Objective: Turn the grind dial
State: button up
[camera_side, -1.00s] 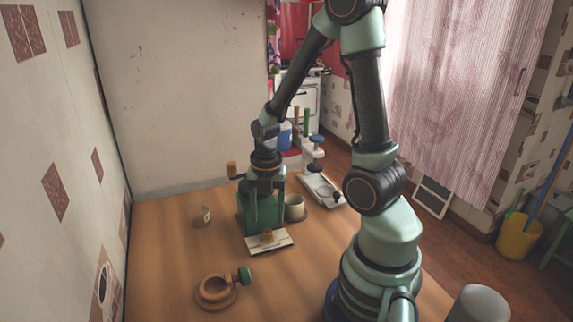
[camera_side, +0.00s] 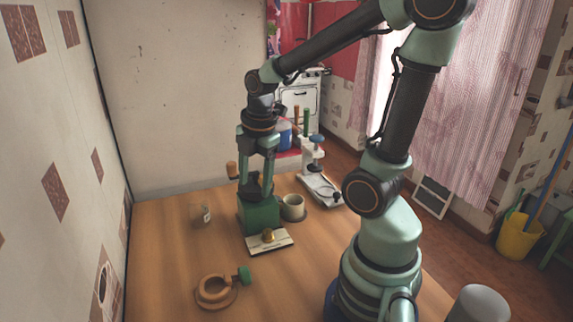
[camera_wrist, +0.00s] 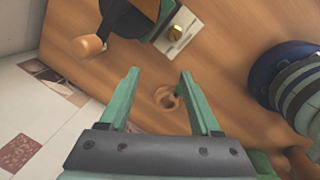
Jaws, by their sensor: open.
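The green grinder (camera_side: 258,217) stands on the wooden counter, with a dark top and a crank ending in a wooden knob (camera_side: 232,169). A small brass dial (camera_side: 268,236) sits on the pale plate at its front. In the wrist view, the brass dial (camera_wrist: 175,32) shows beyond my fingertips, next to the grinder's dark top (camera_wrist: 127,18). My gripper (camera_side: 256,180) points down with its fingers apart, near the grinder's top in the side view. In the wrist view, my gripper (camera_wrist: 159,73) is open and empty, apart from the dial.
A wooden ring (camera_side: 213,291) with a green-ended handle lies nearer. A white scale-like stand (camera_side: 322,188) is behind right. The front counter is mostly clear.

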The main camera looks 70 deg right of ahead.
jog(key=a+r+m+t, duration=0.4)
jog(key=a+r+m, duration=0.45)
jog(key=m, duration=0.75)
jog(key=m+g, duration=0.6)
jog(key=m, duration=0.1)
send_over(303, 202)
jog(key=d, duration=0.2)
notch_tip(303, 202, down, 13)
jog(key=f, duration=1.2)
jog(key=shift+w+a, duration=0.2)
jog(key=shift+w, duration=0.1)
notch_tip(303, 202, up, 25)
jog(key=shift+f, duration=0.15)
